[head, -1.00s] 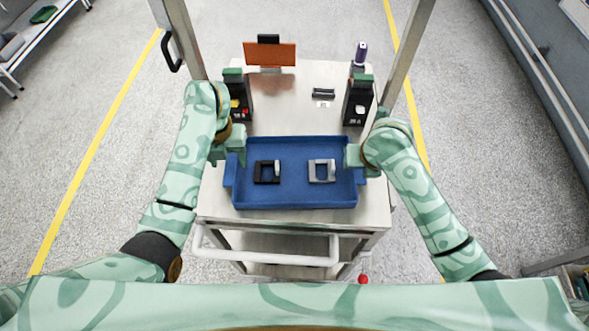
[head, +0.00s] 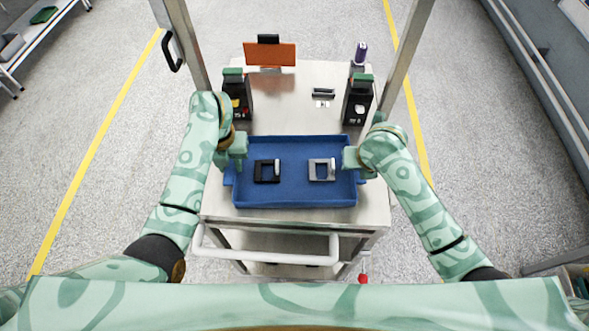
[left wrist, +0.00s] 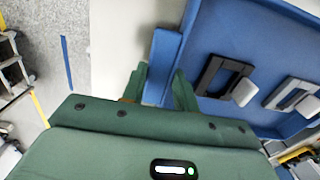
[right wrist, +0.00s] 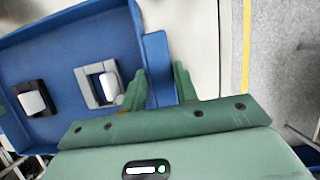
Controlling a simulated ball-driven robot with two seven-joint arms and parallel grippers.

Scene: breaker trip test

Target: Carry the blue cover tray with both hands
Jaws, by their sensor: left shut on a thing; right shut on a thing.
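The blue cover tray (head: 295,199) is over the near part of the metal cart top. It holds a black frame-shaped cover (head: 262,177) on the left and a grey one (head: 319,176) on the right, each with a pale tab. My left gripper (left wrist: 161,82) is shut on the tray's left side tab (left wrist: 161,62). My right gripper (right wrist: 160,82) is shut on the right side tab (right wrist: 157,62). The tray looks about level. I cannot tell whether its bottom touches the cart.
On the cart top (head: 290,112) stand two dark devices with green tops, left (head: 237,96) and right (head: 358,100). An orange panel (head: 270,54), a purple-topped item (head: 361,53) and a small black part (head: 323,93) are farther back. Metal posts rise at both sides.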

